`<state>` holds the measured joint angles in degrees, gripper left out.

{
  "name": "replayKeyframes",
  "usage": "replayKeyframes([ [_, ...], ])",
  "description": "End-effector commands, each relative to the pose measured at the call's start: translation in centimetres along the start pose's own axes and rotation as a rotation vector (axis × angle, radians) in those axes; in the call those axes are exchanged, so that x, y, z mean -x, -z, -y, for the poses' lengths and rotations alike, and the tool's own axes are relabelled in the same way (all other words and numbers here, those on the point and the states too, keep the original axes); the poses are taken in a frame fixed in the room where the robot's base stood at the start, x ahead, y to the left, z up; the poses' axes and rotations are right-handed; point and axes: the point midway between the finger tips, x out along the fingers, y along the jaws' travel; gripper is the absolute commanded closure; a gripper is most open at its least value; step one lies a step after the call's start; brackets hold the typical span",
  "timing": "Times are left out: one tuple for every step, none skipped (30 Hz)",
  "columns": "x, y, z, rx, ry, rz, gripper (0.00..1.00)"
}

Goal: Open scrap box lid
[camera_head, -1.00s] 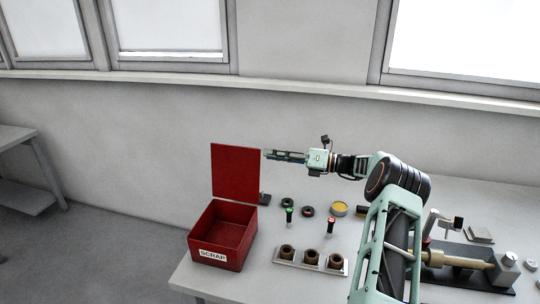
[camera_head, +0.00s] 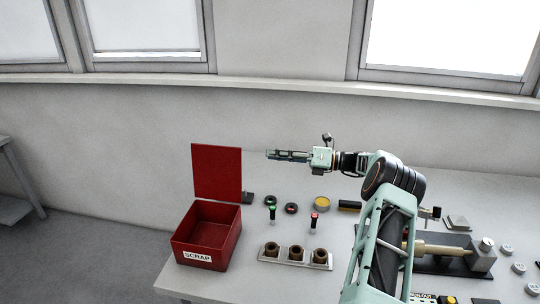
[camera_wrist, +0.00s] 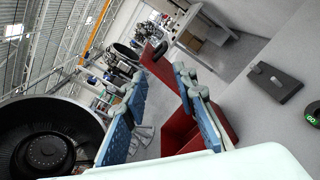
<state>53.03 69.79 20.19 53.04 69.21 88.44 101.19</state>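The red scrap box (camera_head: 207,237), labelled SCRAP, stands at the left end of the table. Its lid (camera_head: 217,172) stands upright at the back edge, and the inside of the box shows empty. My gripper (camera_head: 268,154) is in the air to the right of the lid, pointing left, with a gap between it and the lid. In the wrist view the two fingers of my gripper (camera_wrist: 160,115) are spread apart with nothing held between them. The red box (camera_wrist: 180,132) shows beyond and between the fingers there, partly hidden by them.
A tray (camera_head: 268,257) with several brown cups stands right of the box. A fixture (camera_head: 455,250) is at the right.

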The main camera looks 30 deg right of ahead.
Motion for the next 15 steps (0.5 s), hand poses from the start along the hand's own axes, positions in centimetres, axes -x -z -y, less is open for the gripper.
replayKeyframes([
  [0.4, 0.0, 0.0, 0.000, 0.001, 0.000, 0.74],
  [0.6, 0.0, 0.0, 0.001, 0.000, 0.000, 0.74],
  [0.9, 0.0, 0.0, 0.001, 0.001, 0.000, 0.74],
  [1.1, 0.0, 0.1, 0.001, 0.001, 0.000, 0.74],
  [1.3, 0.0, 0.1, 0.001, 0.002, 0.000, 0.74],
  [1.6, 0.0, 0.1, 0.001, 0.002, 0.000, 0.74],
  [1.8, 0.0, 0.1, 0.001, 0.002, 0.000, 0.74],
  [2.0, 0.0, 0.1, 0.001, 0.002, 0.000, 0.74],
  [2.3, 0.0, 0.1, 0.001, 0.001, 0.000, 0.74],
  [2.5, 0.0, 0.0, 0.001, 0.001, 0.000, 0.74],
  [2.7, 0.0, 0.0, 0.001, 0.001, 0.000, 0.74],
  [3.0, 0.0, 0.0, 0.001, 0.001, 0.000, 0.74],
  [3.2, 0.0, 0.0, 0.001, 0.001, 0.000, 0.74],
  [3.3, 0.0, 0.0, 0.001, 0.001, 0.000, 0.74],
  [3.5, 0.0, 0.0, 0.001, 0.001, 0.000, 0.74],
])
